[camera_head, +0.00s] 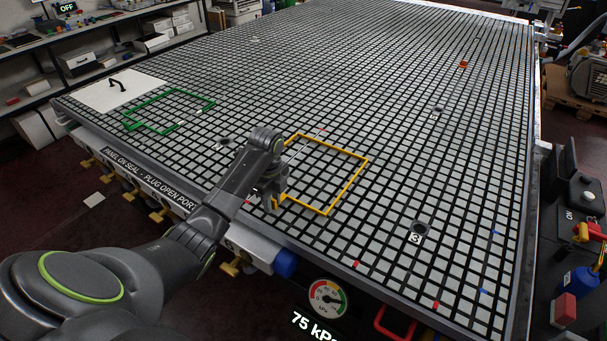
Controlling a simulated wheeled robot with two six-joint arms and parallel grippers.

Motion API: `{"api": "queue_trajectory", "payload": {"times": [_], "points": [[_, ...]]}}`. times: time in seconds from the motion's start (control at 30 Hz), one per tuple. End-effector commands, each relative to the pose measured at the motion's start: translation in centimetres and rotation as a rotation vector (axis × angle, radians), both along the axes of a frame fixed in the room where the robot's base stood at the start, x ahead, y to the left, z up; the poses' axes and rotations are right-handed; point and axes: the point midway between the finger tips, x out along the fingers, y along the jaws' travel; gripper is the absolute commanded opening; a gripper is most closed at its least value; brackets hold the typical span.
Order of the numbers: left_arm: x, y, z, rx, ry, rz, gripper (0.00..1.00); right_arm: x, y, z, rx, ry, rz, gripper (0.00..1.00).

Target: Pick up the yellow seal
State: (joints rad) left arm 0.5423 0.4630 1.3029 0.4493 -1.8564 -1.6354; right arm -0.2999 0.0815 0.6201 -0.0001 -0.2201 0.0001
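The yellow seal (347,186) is a thin rectangular loop lying on the grid table (440,170) near its front edge. My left gripper (270,205) reaches in from the left and points down at the seal's near left side. The wrist and fingers hide that part of the seal. A bit of yellow shows right beside the fingertips, but I cannot tell whether they are closed on it. My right gripper is out of view.
A green seal (150,101) lies at the left near a white panel (118,90) with a black handle. A dark port marked 3 (421,228) sits right of the yellow seal. A pressure gauge (327,298) reads 75 kPa below the front edge. The middle of the table is mostly clear.

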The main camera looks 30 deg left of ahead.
Motion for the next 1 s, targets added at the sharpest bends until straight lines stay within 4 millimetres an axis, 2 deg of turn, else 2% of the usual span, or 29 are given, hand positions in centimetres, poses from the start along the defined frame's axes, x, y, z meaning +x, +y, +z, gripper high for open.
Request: {"api": "queue_trajectory", "payload": {"times": [0.03, 0.2, 0.6, 0.73, 0.87, 0.9, 1.0], "points": [[0.0, 0.0, 0.0, 0.000, 0.000, 0.000, 0.19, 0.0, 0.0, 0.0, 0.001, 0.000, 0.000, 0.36], [0.0, 0.0, 0.0, 0.000, 0.000, 0.000, 0.00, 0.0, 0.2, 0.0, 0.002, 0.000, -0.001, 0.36], [0.1, 0.0, 0.5, 0.001, -0.004, 0.000, 0.00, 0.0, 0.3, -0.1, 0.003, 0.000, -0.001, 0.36], [0.2, 0.1, 2.3, 0.002, -0.007, 0.000, 0.00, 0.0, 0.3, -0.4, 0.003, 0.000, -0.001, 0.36], [0.2, 0.1, 5.3, 0.003, -0.008, 0.000, 0.00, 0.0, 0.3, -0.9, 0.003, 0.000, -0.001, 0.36], [0.1, 0.0, 6.6, 0.001, -0.004, -0.001, 0.00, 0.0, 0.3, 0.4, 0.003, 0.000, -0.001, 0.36], [0.1, 0.0, 8.1, 0.000, -0.002, 0.000, 0.00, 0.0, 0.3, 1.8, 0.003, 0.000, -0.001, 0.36]]}}
